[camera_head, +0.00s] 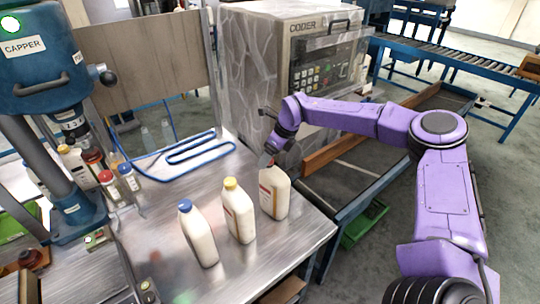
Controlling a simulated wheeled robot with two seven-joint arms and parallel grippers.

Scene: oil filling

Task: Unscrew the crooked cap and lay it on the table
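Three cream-coloured bottles stand in a slanting row on the metal table (230,275). The nearest bottle (200,238) has a blue cap (184,205), and the middle bottle (240,215) has a yellow cap (230,183). The rear right bottle (275,195) has a reddish label; its top and any cap are hidden by my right gripper (267,160). That purple arm comes in from the right, with the dark fingers down at this bottle's neck. I cannot tell whether they are shut on anything. No crooked cap is clearly visible. My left gripper is out of view.
The blue capper machine (42,75) stands at the left, with several bottles with red and blue caps beside it. A blue bent rail (190,152) lies on the table behind the row. The coder box (290,70) stands behind. The table front is clear.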

